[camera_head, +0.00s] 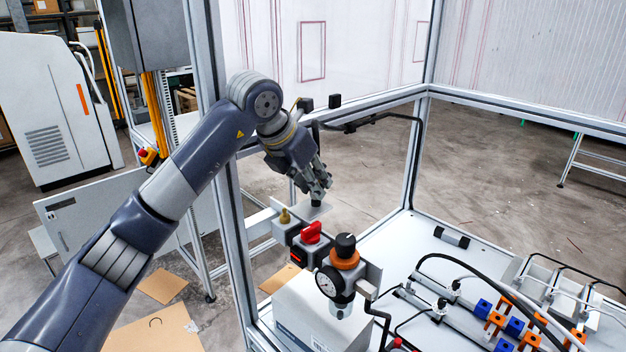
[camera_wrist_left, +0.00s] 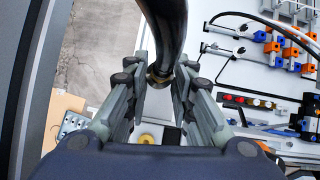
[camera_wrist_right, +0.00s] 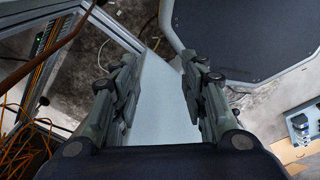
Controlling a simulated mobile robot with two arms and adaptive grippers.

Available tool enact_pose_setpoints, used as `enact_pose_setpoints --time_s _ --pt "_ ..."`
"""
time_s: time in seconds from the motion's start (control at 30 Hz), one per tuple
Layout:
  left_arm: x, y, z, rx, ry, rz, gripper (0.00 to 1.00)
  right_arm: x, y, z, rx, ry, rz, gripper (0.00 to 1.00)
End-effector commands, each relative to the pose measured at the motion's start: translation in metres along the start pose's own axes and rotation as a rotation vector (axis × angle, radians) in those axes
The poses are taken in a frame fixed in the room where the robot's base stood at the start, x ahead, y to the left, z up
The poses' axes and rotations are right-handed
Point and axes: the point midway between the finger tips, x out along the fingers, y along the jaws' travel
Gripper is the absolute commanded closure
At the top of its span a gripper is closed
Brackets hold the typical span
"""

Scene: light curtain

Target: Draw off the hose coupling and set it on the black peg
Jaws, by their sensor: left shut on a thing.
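My left gripper (camera_head: 318,192) is shut on the hose coupling. In the head view the fingers hide the coupling. The gripper is above a light bracket plate (camera_head: 318,212) beside the air unit. A small dark piece shows just under the fingers; I cannot tell if it is the black peg. My right gripper (camera_wrist_right: 158,90) is open and empty in the right wrist view.
The air unit has a brass fitting (camera_head: 284,215), a red knob (camera_head: 311,232) and a gauge (camera_head: 329,282) close to my left gripper. Valves and hoses fill the right of the white panel (camera_head: 410,238).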

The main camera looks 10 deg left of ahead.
Motion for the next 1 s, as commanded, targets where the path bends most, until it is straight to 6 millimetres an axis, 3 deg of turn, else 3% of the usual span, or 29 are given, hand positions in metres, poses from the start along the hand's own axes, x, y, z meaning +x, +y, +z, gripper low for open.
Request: enact_pose_setpoints --time_s 0.37,0.4,0.5,0.83,1.0 --pt "0.004 0.000 -0.003 0.000 -0.001 0.000 1.00 0.004 -0.002 0.000 0.001 0.001 -0.002 0.60" --pt "0.004 0.000 -0.002 0.000 -0.001 0.000 0.75 0.004 -0.002 -0.001 0.001 0.001 -0.002 0.60" --pt "0.004 0.000 -0.002 0.000 -0.001 0.000 0.54 0.004 -0.004 -0.001 0.002 0.002 -0.004 0.60" --pt "0.003 0.000 -0.003 0.000 0.000 0.000 0.54 0.004 -0.002 -0.002 -0.001 0.003 -0.003 0.60" --pt "-0.013 0.001 -0.001 0.001 -0.004 0.001 0.54 0.004 -0.002 -0.002 0.000 0.002 -0.002 0.60"
